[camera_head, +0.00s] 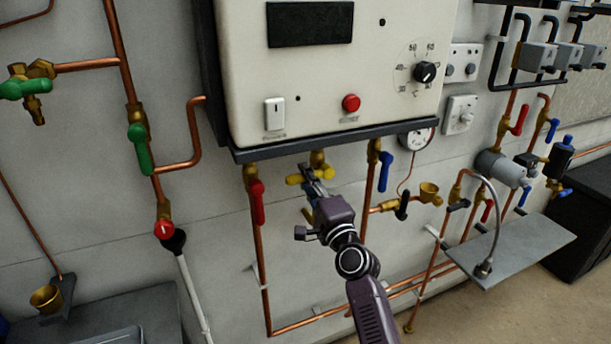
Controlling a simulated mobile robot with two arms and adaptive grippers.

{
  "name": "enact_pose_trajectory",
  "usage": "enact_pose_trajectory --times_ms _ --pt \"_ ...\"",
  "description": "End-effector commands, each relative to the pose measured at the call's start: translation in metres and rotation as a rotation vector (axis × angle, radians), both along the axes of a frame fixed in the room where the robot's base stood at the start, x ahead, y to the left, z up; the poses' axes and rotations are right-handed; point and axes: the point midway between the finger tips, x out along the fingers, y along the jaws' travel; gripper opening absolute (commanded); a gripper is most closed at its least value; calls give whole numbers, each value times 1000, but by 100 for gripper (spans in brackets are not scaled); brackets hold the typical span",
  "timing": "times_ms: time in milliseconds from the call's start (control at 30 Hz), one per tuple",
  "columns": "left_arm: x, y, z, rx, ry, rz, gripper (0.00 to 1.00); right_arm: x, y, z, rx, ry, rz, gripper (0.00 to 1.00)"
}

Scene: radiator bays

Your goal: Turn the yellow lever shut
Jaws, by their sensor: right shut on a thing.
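The yellow lever (294,180) sits on a brass valve (317,158) under the white boiler (330,90). It lies roughly level, with its ends showing left and right of the valve. My right gripper (309,177) reaches up from below and is shut on the lever near the middle. The fingertips hide part of the lever and the pipe below it. My left gripper is not in view.
A red lever (257,202) hangs close left of my right gripper, and a blue lever (385,171) hangs to the right. Copper pipes (262,270) run down the wall.

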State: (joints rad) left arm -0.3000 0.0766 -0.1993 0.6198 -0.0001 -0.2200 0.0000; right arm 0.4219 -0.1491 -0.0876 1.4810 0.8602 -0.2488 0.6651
Motion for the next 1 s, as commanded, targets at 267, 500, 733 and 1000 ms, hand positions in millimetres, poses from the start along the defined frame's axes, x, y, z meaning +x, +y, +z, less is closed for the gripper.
enact_pose_trajectory --times_ms 267,500,733,1000 --pt "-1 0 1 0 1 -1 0 0 0 1 16 4 0 0" --pt "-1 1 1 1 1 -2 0 0 0 1 16 4 0 19" --pt "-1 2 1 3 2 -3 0 0 0 1 13 3 0 34" --pt "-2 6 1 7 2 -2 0 -3 -1 0 11 4 -1 34"
